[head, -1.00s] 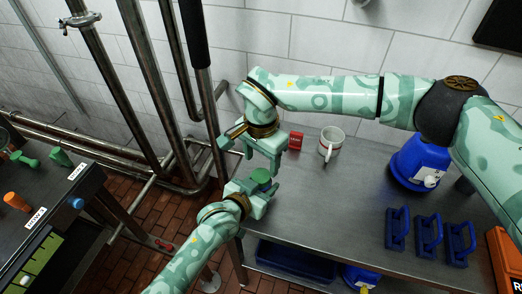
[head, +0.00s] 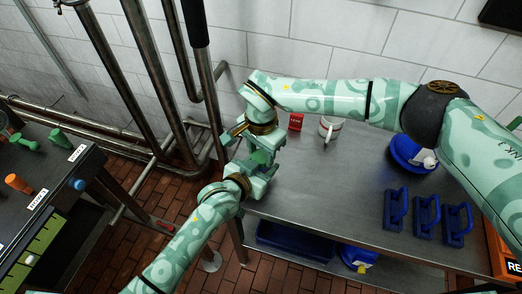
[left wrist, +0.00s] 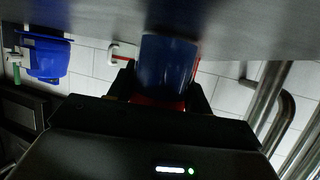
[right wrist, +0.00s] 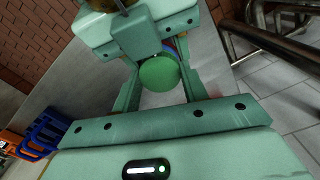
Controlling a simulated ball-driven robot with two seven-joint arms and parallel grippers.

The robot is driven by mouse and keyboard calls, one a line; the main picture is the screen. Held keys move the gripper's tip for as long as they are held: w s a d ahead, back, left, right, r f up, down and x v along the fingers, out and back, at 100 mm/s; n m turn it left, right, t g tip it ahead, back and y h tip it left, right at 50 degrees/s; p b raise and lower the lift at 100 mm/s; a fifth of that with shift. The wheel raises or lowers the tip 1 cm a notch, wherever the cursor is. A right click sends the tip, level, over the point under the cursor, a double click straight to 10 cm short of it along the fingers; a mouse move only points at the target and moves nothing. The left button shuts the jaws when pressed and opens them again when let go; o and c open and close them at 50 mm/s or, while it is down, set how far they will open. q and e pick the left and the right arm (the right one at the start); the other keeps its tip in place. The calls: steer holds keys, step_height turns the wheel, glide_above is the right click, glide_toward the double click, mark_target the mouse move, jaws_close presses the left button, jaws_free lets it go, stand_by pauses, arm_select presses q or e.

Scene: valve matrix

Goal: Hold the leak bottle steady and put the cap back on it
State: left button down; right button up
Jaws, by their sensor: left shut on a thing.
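My left gripper (head: 257,184) comes in from the lower left and is shut on the bottle. In the left wrist view the bottle is a dark blue cylinder (left wrist: 167,65) between the fingers, with red at its lower end. My right gripper (head: 263,157) is close above the left one. In the right wrist view the round green cap (right wrist: 159,74) lies between the right fingers, in front of the left gripper. A little blue and red shows behind it. I cannot tell whether the right fingers grip the cap or whether it touches the bottle.
The steel table (head: 320,215) holds a small red box (head: 296,122), a white mug (head: 328,130), a blue container (head: 410,152) and several blue handled blocks (head: 427,212). Pipes (head: 165,130) stand behind the grippers. The table's middle is clear.

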steer(key=m, duration=0.6)
steer(key=o, duration=1.1)
steer(key=shift+r, duration=2.25)
steer(key=shift+c, duration=0.5)
